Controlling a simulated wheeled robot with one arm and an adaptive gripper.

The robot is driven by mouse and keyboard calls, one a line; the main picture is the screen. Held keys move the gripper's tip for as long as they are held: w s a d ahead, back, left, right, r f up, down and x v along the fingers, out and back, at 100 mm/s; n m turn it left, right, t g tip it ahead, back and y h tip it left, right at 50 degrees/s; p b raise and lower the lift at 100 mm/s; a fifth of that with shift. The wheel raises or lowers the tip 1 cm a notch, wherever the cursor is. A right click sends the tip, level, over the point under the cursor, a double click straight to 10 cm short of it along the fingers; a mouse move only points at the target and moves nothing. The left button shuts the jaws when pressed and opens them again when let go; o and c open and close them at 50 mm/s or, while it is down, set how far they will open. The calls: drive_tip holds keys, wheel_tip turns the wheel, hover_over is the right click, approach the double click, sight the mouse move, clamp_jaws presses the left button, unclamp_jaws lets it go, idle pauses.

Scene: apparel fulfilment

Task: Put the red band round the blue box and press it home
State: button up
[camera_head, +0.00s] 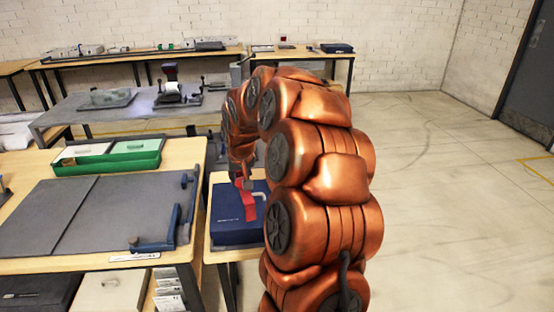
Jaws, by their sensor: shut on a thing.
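The blue box (228,219) lies flat on a small wooden table, with faint print on its front side. The red band (250,207) is at the top of the blue box, near its middle. My gripper (248,188) is just above the box and shut on the red band. The band hangs down from it over the box top. My copper arm hides the right part of the box, and I cannot tell whether the band touches the box or goes round it.
The small table (219,256) bears the box. To its left, a larger table has a grey board (98,215) with a blue handled tool (160,243) and a green tray (140,163). A grey bench (66,115) stands behind. The floor (440,200) at right is clear.

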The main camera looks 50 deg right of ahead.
drive_tip(key=s+d+r+m+p, duration=0.1)
drive_tip(key=s+d, duration=0.2)
drive_tip(key=d, duration=0.2)
drive_tip(key=s+d+m+p, duration=0.1)
drive_tip(key=s+d, duration=0.2)
drive_tip(key=d, duration=0.2)
drive_tip(key=shift+g+h, duration=0.3)
drive_tip(key=shift+w+f+b, duration=0.15)
drive_tip(key=shift+f+b, duration=0.15)
drive_tip(key=shift+f, duration=1.9)
drive_tip(key=shift+b, duration=0.3)
